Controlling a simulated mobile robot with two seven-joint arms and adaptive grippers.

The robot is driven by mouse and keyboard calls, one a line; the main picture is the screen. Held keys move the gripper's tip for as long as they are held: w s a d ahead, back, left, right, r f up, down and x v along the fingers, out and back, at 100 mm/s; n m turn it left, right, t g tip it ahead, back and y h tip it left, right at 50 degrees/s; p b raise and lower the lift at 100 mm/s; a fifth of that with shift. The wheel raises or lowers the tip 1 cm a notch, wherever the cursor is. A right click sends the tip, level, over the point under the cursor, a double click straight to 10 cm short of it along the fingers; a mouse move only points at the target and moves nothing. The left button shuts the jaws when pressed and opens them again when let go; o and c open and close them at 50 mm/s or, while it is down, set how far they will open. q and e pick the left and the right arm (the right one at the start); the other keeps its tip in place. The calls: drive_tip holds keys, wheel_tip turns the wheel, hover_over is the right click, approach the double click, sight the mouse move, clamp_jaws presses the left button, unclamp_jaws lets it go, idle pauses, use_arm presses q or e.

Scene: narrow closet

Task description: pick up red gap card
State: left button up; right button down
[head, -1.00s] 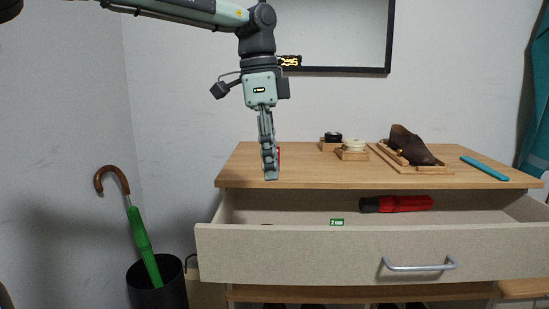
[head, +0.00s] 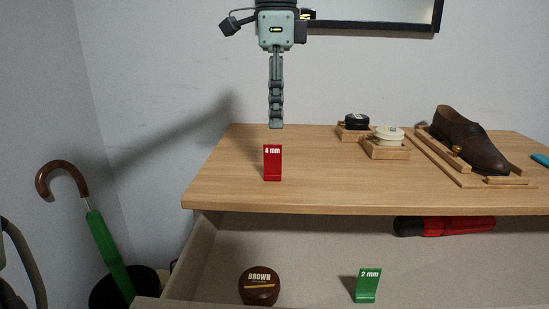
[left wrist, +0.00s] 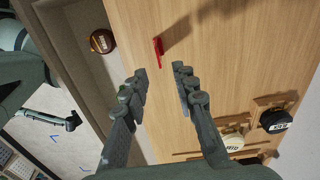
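The red gap card (head: 272,163), marked "4 mm", stands upright on the wooden top of the dresser, near its front left. My left gripper (head: 276,126) points down and appears just above the card in the head view, apart from it. In the left wrist view, the fingers of my left gripper (left wrist: 160,69) are spread with nothing between them. The red card (left wrist: 158,47) shows there as a thin edge just beyond the fingertips, roughly in line with the gap. I do not make out my right gripper.
A shoe (head: 468,140) on a wooden board and two polish tins (head: 388,135) on blocks stand to the right. The open drawer (head: 210,250) below holds a brown tin (head: 259,286), a green "2 mm" card (head: 368,286) and a red item (head: 445,226). A green umbrella (head: 106,255) stands left.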

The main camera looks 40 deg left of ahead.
sight(272, 149)
use_arm(q)
drive_tip(key=f, duration=0.7)
drive_tip(key=shift+s+a+f, duration=0.25)
drive_tip(key=shift+f, duration=0.05)
drive_tip(key=shift+c, duration=0.3)
clamp_jaws()
